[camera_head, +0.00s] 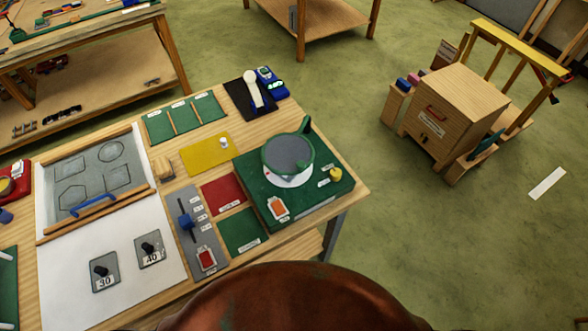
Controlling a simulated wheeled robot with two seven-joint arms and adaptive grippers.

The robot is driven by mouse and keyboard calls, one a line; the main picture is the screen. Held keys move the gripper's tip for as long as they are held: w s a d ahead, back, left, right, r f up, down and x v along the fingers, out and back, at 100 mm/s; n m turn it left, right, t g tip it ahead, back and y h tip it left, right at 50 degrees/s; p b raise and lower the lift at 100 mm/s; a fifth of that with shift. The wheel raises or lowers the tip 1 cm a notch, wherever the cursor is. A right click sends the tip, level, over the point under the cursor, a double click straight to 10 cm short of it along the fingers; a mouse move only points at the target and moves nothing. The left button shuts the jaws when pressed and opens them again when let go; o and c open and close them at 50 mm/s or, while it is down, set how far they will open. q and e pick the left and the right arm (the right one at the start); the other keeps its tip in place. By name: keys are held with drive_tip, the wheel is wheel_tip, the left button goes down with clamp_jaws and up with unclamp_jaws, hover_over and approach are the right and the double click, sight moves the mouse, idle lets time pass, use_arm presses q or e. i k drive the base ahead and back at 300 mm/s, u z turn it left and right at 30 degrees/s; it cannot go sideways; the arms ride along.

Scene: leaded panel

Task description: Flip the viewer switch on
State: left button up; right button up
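A green box (310,206) at the table's right end carries a round grey-topped drum (288,154) with a green rim and handle. An orange switch-like piece (278,208) on a white plate is on its front left corner, and a yellow knob (336,175) is at its right. A grey panel (190,205) to the left has a blue slider (185,222) and a red switch (206,258). I cannot read the labels, so I cannot tell which is the viewer switch or its setting. Neither gripper is in view.
A framed grey panel with drawn shapes (92,165), a white sheet (65,270) with weights marked 30 (104,276) and 40 (150,250), and a yellow mat (205,156) share the table. A wooden cabinet (450,105) stands right, across green floor.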

sight(278, 209)
drive_tip(key=k, duration=1.3)
drive_tip(key=z, duration=0.4)
drive_tip(key=i, duration=0.65)
drive_tip(key=u, duration=0.25)
